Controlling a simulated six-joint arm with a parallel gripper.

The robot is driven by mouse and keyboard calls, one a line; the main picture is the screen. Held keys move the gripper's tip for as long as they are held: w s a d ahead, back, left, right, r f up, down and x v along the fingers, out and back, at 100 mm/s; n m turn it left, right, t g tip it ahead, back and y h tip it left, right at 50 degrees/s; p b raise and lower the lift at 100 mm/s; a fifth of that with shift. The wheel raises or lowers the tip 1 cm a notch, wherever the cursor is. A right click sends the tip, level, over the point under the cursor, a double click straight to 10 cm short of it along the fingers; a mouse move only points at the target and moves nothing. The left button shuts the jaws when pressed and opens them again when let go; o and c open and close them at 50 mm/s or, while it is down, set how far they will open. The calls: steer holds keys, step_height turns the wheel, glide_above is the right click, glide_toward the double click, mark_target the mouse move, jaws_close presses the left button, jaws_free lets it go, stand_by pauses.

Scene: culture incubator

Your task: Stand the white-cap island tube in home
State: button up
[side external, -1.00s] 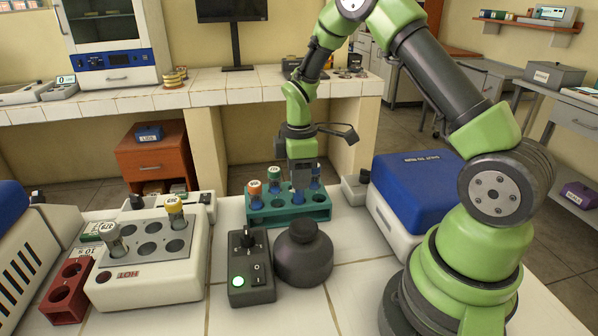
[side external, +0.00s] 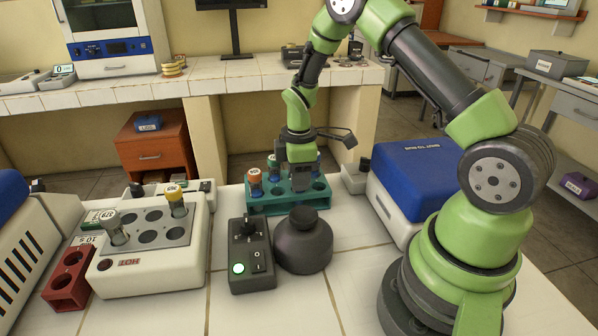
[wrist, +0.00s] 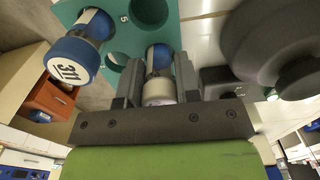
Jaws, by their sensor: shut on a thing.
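My gripper (side external: 300,182) is over the middle of the teal rack (side external: 262,208) in the side view. In the wrist view its two fingers (wrist: 158,75) are shut on the white-cap tube (wrist: 158,92), whose lower part looks blue. The tube points down at the rack (wrist: 122,42). I cannot tell how deep it sits in a hole, as the cap and fingers hide it. The side view hardly shows this tube behind my gripper. A blue-cap tube marked 311 (wrist: 74,60) stands beside it in the wrist view.
An orange-cap tube (side external: 255,178) stands at the rack's left end. In front are a dark round bottle (side external: 303,245) and a switch box (side external: 250,265). A hot block (side external: 150,268) with two tubes and a red rack (side external: 69,290) are left. A blue-lidded box (side external: 415,165) is right.

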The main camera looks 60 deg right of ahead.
steer(key=o, duration=1.3)
steer(key=shift+r, duration=3.75)
